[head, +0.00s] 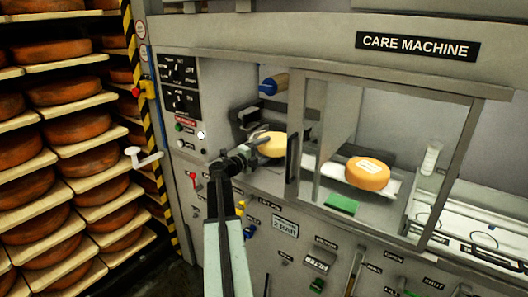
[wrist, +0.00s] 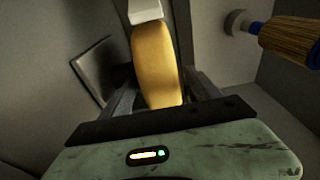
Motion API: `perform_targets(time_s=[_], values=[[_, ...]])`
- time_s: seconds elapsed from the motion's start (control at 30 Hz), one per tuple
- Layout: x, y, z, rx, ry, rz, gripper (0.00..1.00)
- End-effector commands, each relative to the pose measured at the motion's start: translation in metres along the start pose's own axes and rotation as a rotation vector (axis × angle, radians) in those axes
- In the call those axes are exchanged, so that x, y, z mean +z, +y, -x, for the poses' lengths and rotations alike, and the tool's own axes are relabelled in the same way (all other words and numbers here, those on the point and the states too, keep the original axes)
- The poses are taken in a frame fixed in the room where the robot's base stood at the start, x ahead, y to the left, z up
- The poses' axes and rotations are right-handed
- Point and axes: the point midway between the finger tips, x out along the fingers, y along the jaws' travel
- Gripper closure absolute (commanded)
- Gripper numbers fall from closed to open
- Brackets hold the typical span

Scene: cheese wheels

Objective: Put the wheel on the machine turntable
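A yellow cheese wheel (head: 272,144) is in the left opening of the care machine, at the end of my arm. In the wrist view the wheel (wrist: 156,65) stands edge-on between the two dark fingers of my gripper (wrist: 158,95), which appear closed against its sides. My gripper (head: 257,143) also shows in the head view, partly over the wheel's left side. A second, orange-yellow wheel (head: 368,174) with a pale label lies flat behind the machine's window. I cannot clearly make out the turntable; the wheel and gripper cover part of the opening.
A brush roller (head: 274,84) with a blue end is above the wheel; it shows at the upper right of the wrist view (wrist: 288,38). A window frame post (head: 296,130) stands right of the wheel. Shelves of brown wheels (head: 65,92) fill the left. A green pad (head: 341,204) lies on the ledge.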

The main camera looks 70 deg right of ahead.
Motion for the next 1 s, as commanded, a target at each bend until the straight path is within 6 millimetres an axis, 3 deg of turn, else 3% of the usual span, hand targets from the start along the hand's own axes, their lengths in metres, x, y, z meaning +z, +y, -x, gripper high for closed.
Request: perform_targets(time_s=[0.17,0.5,0.7,1.0], values=[[0.000,-0.004,0.003,0.000,-0.001,0.000,0.28],[-0.001,-0.002,0.082,0.000,-0.004,0.000,0.28],[0.000,-0.002,0.114,0.000,-0.002,0.000,0.28],[0.000,-0.002,0.121,0.000,-0.001,0.000,0.28]])
